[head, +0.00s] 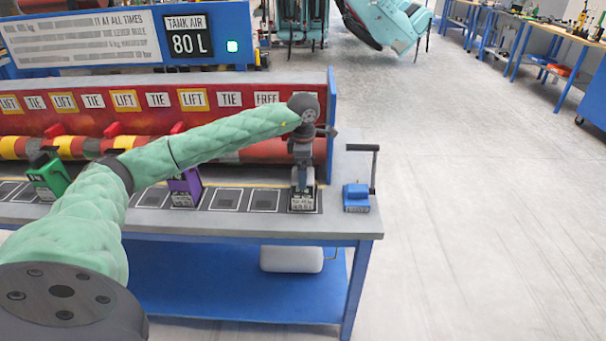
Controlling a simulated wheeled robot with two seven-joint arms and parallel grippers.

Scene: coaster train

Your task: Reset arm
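My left arm (205,135) in its green sleeve reaches from the lower left across the bench. My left gripper (303,178) points down over the right end of a row of dark square pads (227,199). Directly below it is a small labelled grey block (304,201) on the last pad. The fingers are small and overlap the block's top, so I cannot tell whether they grip it. My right gripper is not in view.
A green block (48,178) and a purple block (185,188) stand on the bench (335,222). A blue block (356,198) with a dark crank-like handle sits at the right end. A red panel with LIFT and TIE labels (123,99) stands behind. Open floor lies right.

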